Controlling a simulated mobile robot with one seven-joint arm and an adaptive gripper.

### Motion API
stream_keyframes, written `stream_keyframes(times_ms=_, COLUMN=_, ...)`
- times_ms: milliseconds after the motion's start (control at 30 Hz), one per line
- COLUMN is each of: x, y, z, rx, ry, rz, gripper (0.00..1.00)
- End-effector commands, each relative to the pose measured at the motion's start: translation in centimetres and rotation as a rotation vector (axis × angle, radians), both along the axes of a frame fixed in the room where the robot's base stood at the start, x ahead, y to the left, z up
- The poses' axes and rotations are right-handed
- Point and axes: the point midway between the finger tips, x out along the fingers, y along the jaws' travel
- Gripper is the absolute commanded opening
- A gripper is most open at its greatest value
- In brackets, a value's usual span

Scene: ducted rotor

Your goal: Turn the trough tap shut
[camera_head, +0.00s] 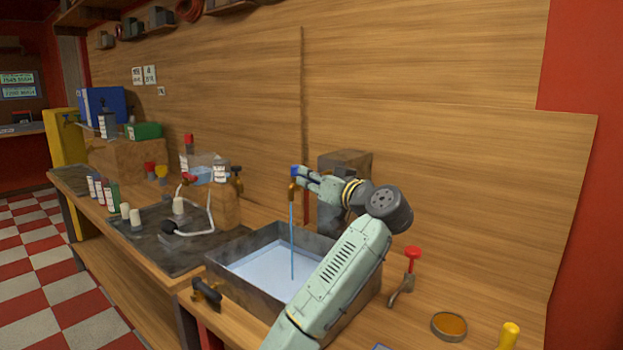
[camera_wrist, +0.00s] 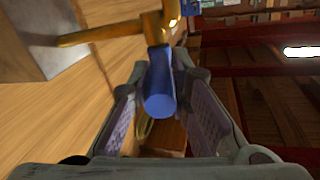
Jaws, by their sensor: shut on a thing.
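The trough tap (camera_head: 292,190) is a brass spout with a blue handle (camera_head: 295,171), above the grey metal trough (camera_head: 243,290) on the bench. A thin blue stream of water (camera_head: 292,240) falls from it into the trough, which holds pale water. My gripper (camera_head: 303,178) reaches the tap from the right. In the wrist view the blue handle (camera_wrist: 160,88) stands between both fingers of my gripper (camera_wrist: 162,76), which is shut on it. The brass tap body (camera_wrist: 110,33) shows just beyond. Finger contact is partly hidden.
A red-handled tap (camera_head: 411,257), an amber dish (camera_head: 449,325) and a yellow-topped item (camera_head: 510,335) stand right of the trough. A dark clamp (camera_head: 207,292) is at its front left. A wooden wall stands behind.

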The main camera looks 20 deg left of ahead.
Motion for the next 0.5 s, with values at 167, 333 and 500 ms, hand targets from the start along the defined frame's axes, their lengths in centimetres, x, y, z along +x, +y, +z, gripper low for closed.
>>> stream_keyframes(times_ms=167, x=-0.01, y=0.01, z=-0.01, rx=0.000, ry=0.000, rz=0.000, gripper=0.00)
stream_keyframes(times_ms=333, x=0.01, y=-0.02, z=-0.05, rx=0.000, ry=0.000, rz=0.002, gripper=0.00)
stream_keyframes(times_ms=500, x=0.38, y=-0.32, z=-0.28, rx=-0.001, ry=-0.005, rz=0.039, gripper=0.00)
